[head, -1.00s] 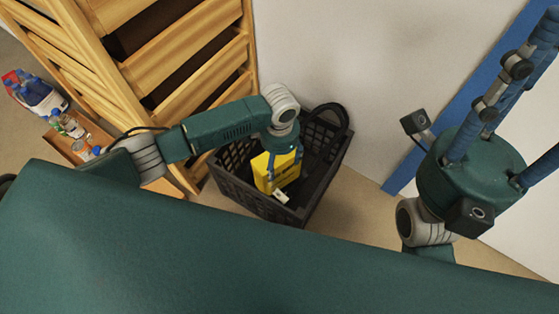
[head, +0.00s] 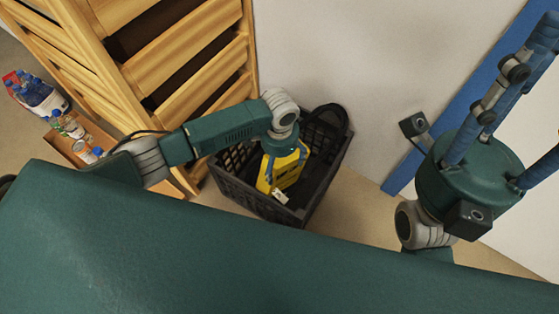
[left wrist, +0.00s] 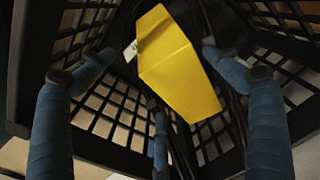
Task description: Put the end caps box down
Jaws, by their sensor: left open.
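The yellow end caps box (head: 290,168) is inside the black crate (head: 240,186), tilted, with a small white tag at its lower end. My left gripper (head: 280,145) is over it, partly hiding it in the head view. In the left wrist view the yellow box (left wrist: 178,65) lies ahead of my left gripper (left wrist: 160,80), whose blue fingers are spread with a gap to the box. The box's contact with the crate floor is not clear. My right gripper (head: 510,110) is at the right, its fingers spread and empty, their ends partly out of frame.
A wooden slatted rack (head: 190,55) stands close left of the crate. Behind the crate is a pale wall (head: 340,50) with a blue strip (head: 400,175). Bottles (head: 40,97) and a low box of jars (head: 85,140) are at far left.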

